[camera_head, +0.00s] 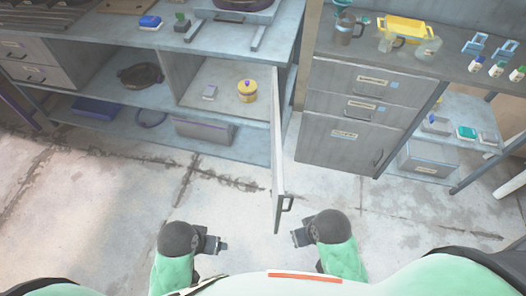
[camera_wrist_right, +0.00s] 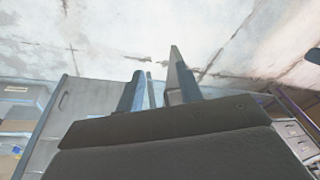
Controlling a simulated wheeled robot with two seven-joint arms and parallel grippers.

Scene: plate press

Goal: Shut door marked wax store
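A grey cabinet door (camera_head: 277,150) stands wide open, seen nearly edge-on, jutting toward me from the compartment that holds a yellow pot. Its dark bar handle (camera_head: 285,204) is on the right side near its free end. No wax store marking is legible on it. My left gripper (camera_head: 222,244) is left of and below the door's free end, apart from it; its finger gap is unclear. My right gripper (camera_head: 296,238) is just below and right of the handle, apart from it. The right wrist view shows its fingers (camera_wrist_right: 157,88) spread, with nothing clearly held between them.
A drawer unit (camera_head: 350,110) stands right of the door. A bench and an open shelf (camera_head: 450,135) are farther right. The concrete floor (camera_head: 120,190) is clear.

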